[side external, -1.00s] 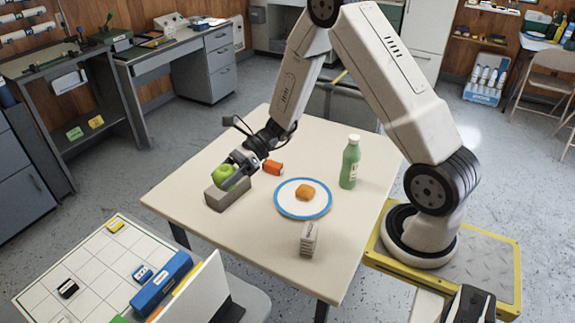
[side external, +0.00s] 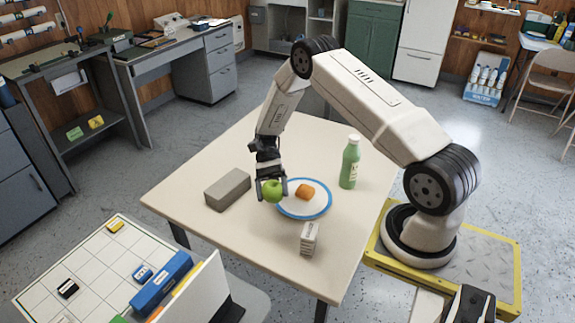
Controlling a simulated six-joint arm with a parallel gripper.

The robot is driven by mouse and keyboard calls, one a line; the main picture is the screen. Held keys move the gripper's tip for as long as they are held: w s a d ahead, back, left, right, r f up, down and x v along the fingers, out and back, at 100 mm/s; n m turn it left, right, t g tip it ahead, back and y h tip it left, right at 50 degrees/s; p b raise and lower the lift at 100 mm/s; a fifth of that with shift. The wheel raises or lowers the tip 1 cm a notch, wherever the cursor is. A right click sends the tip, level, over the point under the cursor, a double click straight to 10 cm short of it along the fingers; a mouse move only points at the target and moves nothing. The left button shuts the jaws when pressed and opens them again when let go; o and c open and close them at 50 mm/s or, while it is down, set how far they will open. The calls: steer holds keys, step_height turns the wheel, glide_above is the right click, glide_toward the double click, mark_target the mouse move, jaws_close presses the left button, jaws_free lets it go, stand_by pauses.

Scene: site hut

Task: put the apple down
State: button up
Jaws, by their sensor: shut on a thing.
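The green apple (side external: 271,191) is between the fingers of my gripper (side external: 271,190), which is shut on it and points downward. The apple shows in front of the left rim of the white plate with a blue edge (side external: 318,213). I cannot tell whether it touches the plate or the table or hangs just above. An orange-brown piece of food (side external: 305,191) lies on the plate, to the right of the apple. The grey block (side external: 228,189) on the table is to the left of my gripper, with nothing on top.
A green bottle (side external: 350,162) stands upright right of the plate. A small white box (side external: 309,239) stands in front of the plate. The front left of the beige table (side external: 235,232) is clear. A separate gridded surface (side external: 60,262) with small items is at the lower left.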

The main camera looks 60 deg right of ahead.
steer(key=s+d+f+n+g+h, duration=0.35)
steer(key=d+n+h, duration=0.2)
steer(key=d, duration=0.35)
steer(key=n+t+h, duration=0.5)
steer(key=n+h, duration=1.2)
glide_above(334, 158)
steer(key=shift+w+r, duration=0.1)
steer(key=shift+r, duration=0.2)
steer(key=shift+f, duration=0.1)
steer(key=shift+f, duration=2.85)
steer(key=shift+f, duration=0.1)
steer(key=shift+f, duration=1.95)
steer(key=shift+f, duration=0.15)
